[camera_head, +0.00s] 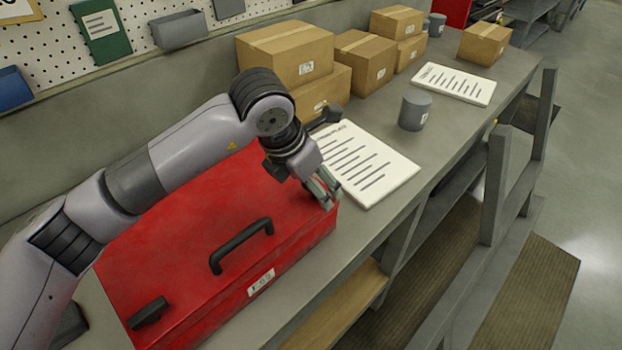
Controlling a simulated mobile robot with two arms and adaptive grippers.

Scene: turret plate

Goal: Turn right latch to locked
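A red toolbox (190,248) with a black carry handle (241,245) lies on the grey workbench. A black latch (148,313) sits at its left end, near the front edge. My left gripper (329,197) points down at the toolbox's right end, by the front right corner. Its fingers are at or very near the lid there. The right latch is not clearly visible; the gripper covers that spot. I cannot tell whether the fingers are closed on it. My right gripper is out of view.
A printed white sheet (368,168) lies right of the toolbox, close to the gripper. Cardboard boxes (284,55) are stacked behind it. A grey canister (415,111) and another sheet (454,83) stand farther along the bench. A pegboard wall is at the back left.

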